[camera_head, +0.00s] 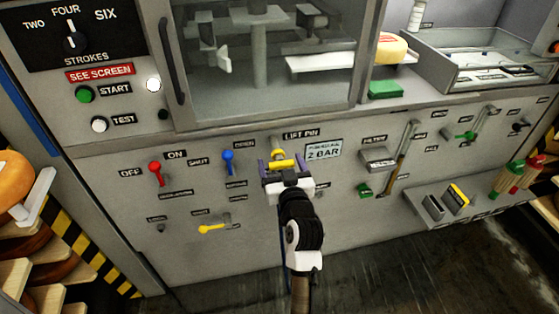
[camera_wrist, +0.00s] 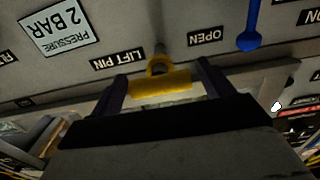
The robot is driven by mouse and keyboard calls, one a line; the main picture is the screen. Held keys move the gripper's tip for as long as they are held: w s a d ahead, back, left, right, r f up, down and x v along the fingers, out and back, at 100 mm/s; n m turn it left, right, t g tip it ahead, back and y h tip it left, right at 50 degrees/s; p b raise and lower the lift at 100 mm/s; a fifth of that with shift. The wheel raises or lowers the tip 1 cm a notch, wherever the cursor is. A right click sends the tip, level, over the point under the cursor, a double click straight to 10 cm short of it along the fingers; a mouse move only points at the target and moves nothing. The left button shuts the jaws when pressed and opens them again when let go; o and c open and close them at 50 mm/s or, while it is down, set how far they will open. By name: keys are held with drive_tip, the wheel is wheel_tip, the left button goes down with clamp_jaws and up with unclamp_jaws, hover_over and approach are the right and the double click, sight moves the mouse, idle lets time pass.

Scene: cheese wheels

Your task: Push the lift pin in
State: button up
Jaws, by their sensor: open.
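The lift pin (camera_head: 277,153) is a yellow handle on a short grey shaft, standing out of the grey machine panel under its LIFT PIN label (camera_head: 301,134). In the wrist view, which shows the panel upside down, the yellow grip of the pin (camera_wrist: 160,84) lies crosswise between my fingers. My gripper (camera_head: 281,165) is open, with one dark finger on each side of the handle; it also shows in the wrist view (camera_wrist: 160,80). Small gaps seem to show between the fingers and the grip. Part of the handle's near side is hidden by my gripper.
A blue lever (camera_head: 227,160) and a red lever (camera_head: 156,174) stand left of the pin, a yellow lever (camera_head: 211,229) lower left. The pressure plate (camera_head: 323,149) is just right. A small shelf (camera_head: 411,196) juts out at right. The floor in front looks clear.

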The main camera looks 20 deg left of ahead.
sight(276, 149)
drive_tip(key=c, duration=1.4)
drive_tip(key=b+x, duration=0.1)
drive_tip(key=x, duration=0.4)
drive_tip(key=shift+w+a, duration=0.25)
drive_tip(key=shift+w, duration=0.05)
drive_tip(key=shift+w+a+r, duration=0.1)
drive_tip(key=shift+w+r, duration=0.05)
drive_tip(key=o, duration=1)
drive_tip(key=shift+c, duration=0.2)
drive_tip(key=o, duration=0.4)
drive_tip(key=shift+w+a, duration=0.1)
drive_tip(key=shift+w, duration=0.05)
drive_tip(key=shift+o, duration=0.2)
